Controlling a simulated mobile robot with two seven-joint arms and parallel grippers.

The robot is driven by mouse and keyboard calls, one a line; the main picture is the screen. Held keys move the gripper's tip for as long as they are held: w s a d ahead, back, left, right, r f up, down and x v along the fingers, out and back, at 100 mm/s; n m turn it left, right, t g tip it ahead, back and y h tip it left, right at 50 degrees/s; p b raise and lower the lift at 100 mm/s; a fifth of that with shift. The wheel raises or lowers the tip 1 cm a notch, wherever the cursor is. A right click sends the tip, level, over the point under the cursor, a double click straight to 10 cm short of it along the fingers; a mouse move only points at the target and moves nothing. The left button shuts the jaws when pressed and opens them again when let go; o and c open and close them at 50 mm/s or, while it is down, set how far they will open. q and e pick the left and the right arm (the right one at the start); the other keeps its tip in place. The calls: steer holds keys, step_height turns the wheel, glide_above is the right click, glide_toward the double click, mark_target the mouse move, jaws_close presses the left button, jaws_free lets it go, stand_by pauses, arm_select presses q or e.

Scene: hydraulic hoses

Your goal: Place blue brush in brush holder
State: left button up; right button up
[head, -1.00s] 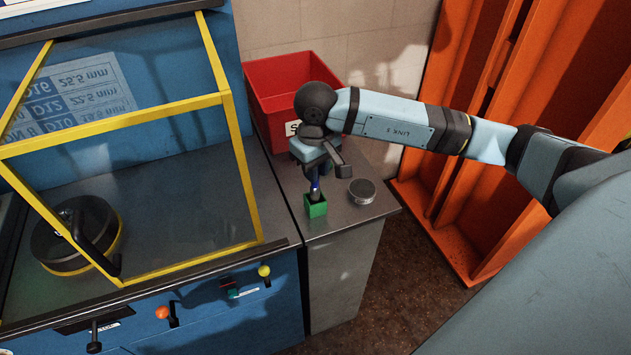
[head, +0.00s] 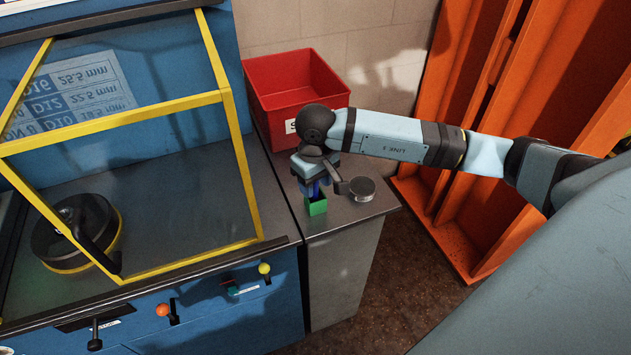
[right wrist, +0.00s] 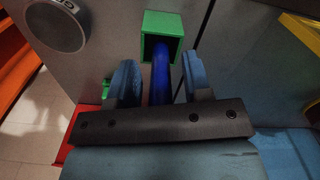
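The green brush holder (head: 317,207) is a small open box standing near the front edge of the grey counter. It also shows at the top of the right wrist view (right wrist: 163,24). The blue brush (right wrist: 161,75) stands with its far end inside the holder's opening. My right gripper (head: 313,190) is low, just above the holder. In the right wrist view its two blue fingers (right wrist: 160,82) are on either side of the brush, with a visible gap on each side, so it looks open. The brush's near end is hidden by the gripper. My left gripper is not in view.
A round grey tin (head: 362,190) sits right of the holder. A red bin (head: 298,85) stands behind my gripper. A blue machine with a yellow-framed guard (head: 245,165) is at the left. Orange shelving (head: 470,130) stands at the right.

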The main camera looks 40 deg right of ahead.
steer(key=shift+r, duration=0.4)
step_height(320, 180, up, 11)
steer(key=shift+f+b, duration=0.2)
steer(key=shift+b, duration=0.4)
steer(key=shift+r, duration=0.5)
